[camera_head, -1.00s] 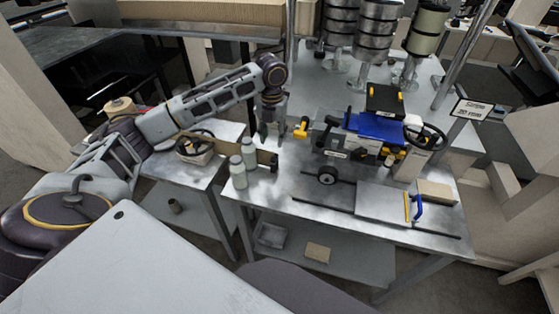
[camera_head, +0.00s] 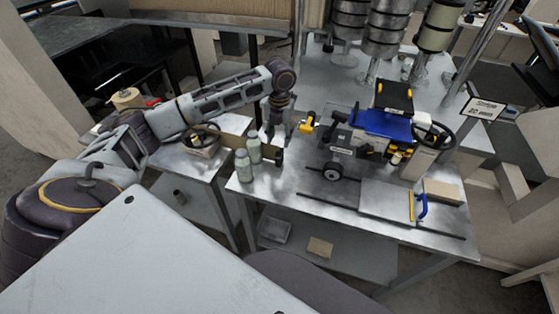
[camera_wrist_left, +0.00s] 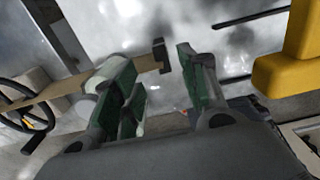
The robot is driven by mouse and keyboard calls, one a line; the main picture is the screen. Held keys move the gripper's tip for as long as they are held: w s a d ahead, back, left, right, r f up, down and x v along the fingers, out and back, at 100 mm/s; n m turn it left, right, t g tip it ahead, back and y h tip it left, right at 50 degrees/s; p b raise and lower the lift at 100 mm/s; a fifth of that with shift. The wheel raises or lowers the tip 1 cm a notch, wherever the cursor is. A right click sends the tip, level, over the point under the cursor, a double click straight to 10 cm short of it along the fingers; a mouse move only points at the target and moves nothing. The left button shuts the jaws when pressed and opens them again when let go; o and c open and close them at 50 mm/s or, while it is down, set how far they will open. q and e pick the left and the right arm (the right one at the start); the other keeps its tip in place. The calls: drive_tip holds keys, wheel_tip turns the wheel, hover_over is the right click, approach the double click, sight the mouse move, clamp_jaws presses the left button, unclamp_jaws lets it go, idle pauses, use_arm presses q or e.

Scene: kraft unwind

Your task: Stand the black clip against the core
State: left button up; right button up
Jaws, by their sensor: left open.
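A small black block (camera_head: 279,156), which looks like the black clip, is at the right end of a tan strip (camera_head: 237,124) on the metal table. It also shows in the left wrist view (camera_wrist_left: 161,54). My left gripper (camera_head: 268,134) points down over the table, just behind the bottles. In the wrist view its green-padded fingers (camera_wrist_left: 160,80) are apart, with the black block near the gap between their tips and nothing visibly gripped. I cannot tell for sure which thing is the core; a tan spool (camera_head: 126,98) stands at the left. My right gripper is out of view.
Two grey-green bottles (camera_head: 243,166) stand at the table's left front. A blue and black machine with a yellow-knobbed part (camera_head: 308,122) is close on the right. A handwheel (camera_head: 202,136) is on the left side table. The metal table's front middle is clear.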

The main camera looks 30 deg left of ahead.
sight(280, 152)
use_arm(q)
drive_tip(key=shift+f, duration=2.45)
drive_tip(key=shift+s+d+f+p, duration=0.15)
drive_tip(key=shift+f+p, duration=0.1)
drive_tip(key=shift+f, duration=1.05)
drive_tip(key=shift+s+a+f+p, duration=0.1)
drive_tip(key=shift+f+p, duration=0.15)
drive_tip(key=shift+f, duration=1.05)
drive_tip(key=shift+d, duration=0.1)
clamp_jaws()
